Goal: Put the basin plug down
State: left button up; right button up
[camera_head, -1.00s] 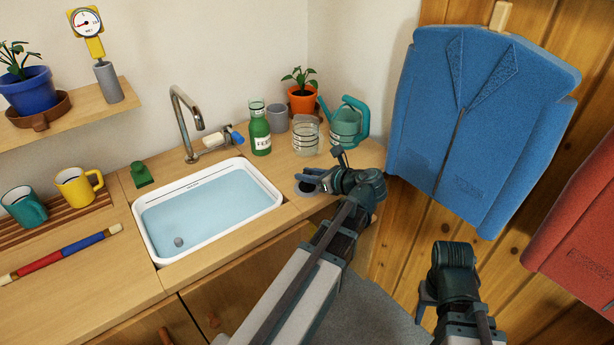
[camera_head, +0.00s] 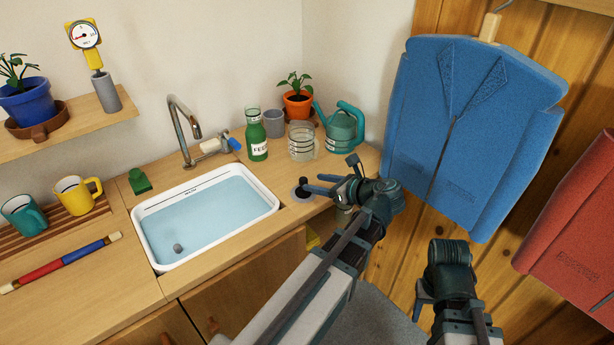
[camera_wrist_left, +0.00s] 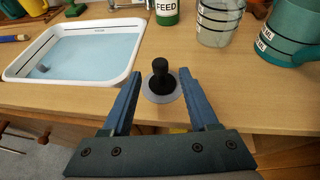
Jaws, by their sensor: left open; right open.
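The black basin plug (camera_wrist_left: 160,72) stands upright, knob up, on a grey round disc (camera_wrist_left: 161,92) on the counter right of the basin. It also shows in the head view (camera_head: 302,184), partly beside my fingers. My left gripper (camera_wrist_left: 160,92) is open, with its fingers on either side of the plug and apart from it; in the head view it (camera_head: 308,184) reaches in from the right of the plug. My right gripper (camera_head: 424,300) hangs low over the floor, away from the counter. The white basin (camera_head: 272,206) holds water, with a small grey round piece (camera_head: 178,248) in it.
A green feed bottle (camera_head: 257,138), a clear measuring jug (camera_head: 302,142) and a teal watering can (camera_head: 340,130) stand behind the plug. The tap (camera_head: 184,130) rises behind the basin. A blue jacket (camera_head: 470,130) hangs at the right.

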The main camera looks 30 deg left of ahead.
pick_arm(q)
jog(key=p+v, duration=0.2)
jog(key=v, duration=0.4)
jog(key=s+d+f+n+g+h, duration=0.1)
jog(key=s+d+f+n+h, duration=0.5)
jog(key=s+d+n, duration=0.1)
jog(key=s+d+f+n+g+h, duration=0.2)
jog(key=s+d+f+n+h, duration=0.3)
jog(key=d, duration=0.7)
notch_tip(320, 180, down, 3)
jog(key=s+n, duration=0.2)
jog(key=n, duration=0.2)
jog(key=shift+d+r+n+h, duration=0.15)
jog(key=shift+d+n+h, duration=0.1)
jog(key=shift+n+h, duration=0.15)
notch_tip(320, 180, up, 14)
jog(key=p, duration=1.3)
dwell(2.6)
